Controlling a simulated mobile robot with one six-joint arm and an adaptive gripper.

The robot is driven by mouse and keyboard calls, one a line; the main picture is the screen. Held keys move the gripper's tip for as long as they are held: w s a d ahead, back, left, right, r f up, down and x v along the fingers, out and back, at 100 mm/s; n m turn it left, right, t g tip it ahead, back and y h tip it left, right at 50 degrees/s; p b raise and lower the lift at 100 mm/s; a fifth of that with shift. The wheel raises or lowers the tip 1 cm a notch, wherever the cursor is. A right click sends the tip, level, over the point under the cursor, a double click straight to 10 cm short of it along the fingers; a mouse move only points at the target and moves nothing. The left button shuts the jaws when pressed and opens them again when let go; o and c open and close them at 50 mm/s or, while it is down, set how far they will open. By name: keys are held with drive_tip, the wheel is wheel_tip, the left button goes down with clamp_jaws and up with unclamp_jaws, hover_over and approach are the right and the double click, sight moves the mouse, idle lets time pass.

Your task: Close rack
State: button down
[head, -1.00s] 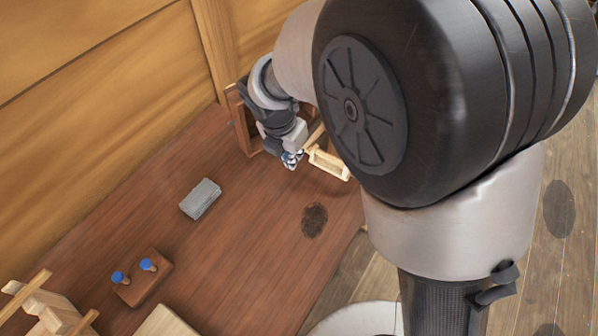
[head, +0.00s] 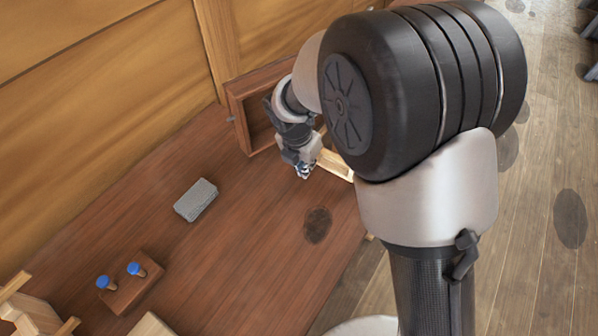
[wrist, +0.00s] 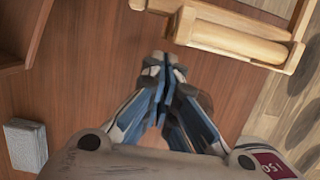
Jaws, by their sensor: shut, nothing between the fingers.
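A dark reddish wooden box frame (head: 239,112) stands at the back of the bench, its open front facing the room; its edge also shows in the wrist view (wrist: 22,45). A pale wooden piece with a round bar (wrist: 240,40), seemingly the rack, sticks out at the right of the box. In the head view the pale piece (head: 338,165) is partly hidden by my arm. My gripper (head: 303,171) is shut and empty, just left of the pale piece and in front of the box. In the wrist view its fingertips (wrist: 164,65) are apart from the bar.
A grey block (head: 196,200) lies left on the reddish bench top (head: 235,255). A small wooden block with two blue-topped pegs (head: 130,288) and pale wooden parts (head: 35,312) are at the near left. A dark stain (head: 317,224) marks clear bench space. A wooden wall (head: 110,100) rises behind.

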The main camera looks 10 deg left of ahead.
drive_tip(key=shift+w, duration=0.25)
drive_tip(key=w+d+p, duration=0.1)
drive_tip(key=w+p, duration=0.1)
drive_tip(key=w, duration=0.1)
drive_tip(key=w+d+p, duration=0.1)
drive_tip(key=w+p, duration=0.2)
drive_tip(key=w, duration=0.1)
drive_tip(key=w+d+p, duration=0.2)
drive_tip(key=w+p, duration=0.1)
drive_tip(key=w, duration=0.1)
